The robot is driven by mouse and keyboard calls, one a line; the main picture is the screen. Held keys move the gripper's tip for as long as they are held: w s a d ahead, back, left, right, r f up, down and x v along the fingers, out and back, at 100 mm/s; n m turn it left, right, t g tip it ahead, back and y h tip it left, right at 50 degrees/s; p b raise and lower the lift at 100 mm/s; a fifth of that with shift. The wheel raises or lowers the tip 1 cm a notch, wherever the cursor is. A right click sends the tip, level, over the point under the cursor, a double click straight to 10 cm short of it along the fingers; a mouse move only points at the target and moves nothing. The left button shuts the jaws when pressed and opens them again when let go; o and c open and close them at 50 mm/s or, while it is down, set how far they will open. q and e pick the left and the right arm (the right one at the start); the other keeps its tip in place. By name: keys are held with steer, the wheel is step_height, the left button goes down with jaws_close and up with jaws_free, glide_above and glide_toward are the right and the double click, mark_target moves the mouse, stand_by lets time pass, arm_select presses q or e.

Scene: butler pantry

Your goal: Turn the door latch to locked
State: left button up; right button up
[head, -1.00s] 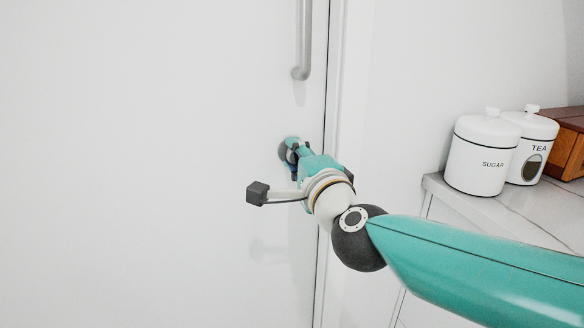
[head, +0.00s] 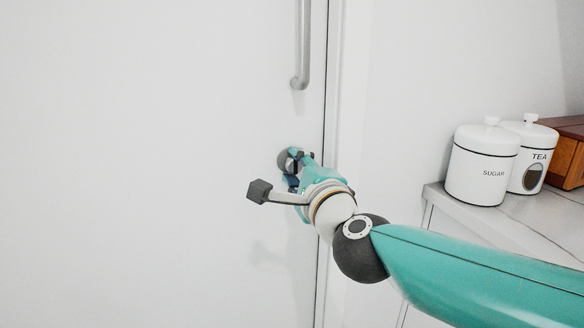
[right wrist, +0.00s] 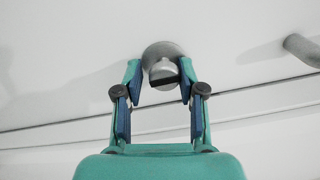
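The door latch is a round grey metal plate with a small turn piece on the white door (head: 150,150). In the head view the latch (head: 284,161) shows partly behind my right gripper (head: 297,168). In the right wrist view the latch (right wrist: 162,70) sits between the tips of my right gripper (right wrist: 160,78). The fingers are apart, one on each side of the turn piece. A small gap shows on the left; the right finger looks very close, and I cannot tell if it touches. My left gripper is not in view.
A grey bar handle (head: 303,45) is above the latch; it also shows in the right wrist view (right wrist: 303,49). The door frame runs just right of the latch. A counter (head: 540,215) at right holds a sugar canister (head: 480,170), a tea canister (head: 532,165) and a wooden box (head: 570,160).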

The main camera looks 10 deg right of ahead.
steer(key=shift+o, duration=1.1)
steer(key=shift+r, duration=0.1)
steer(key=shift+s, duration=0.35)
steer(key=s+d, duration=0.2)
steer(key=s, duration=0.9)
steer(key=shift+d, duration=0.15)
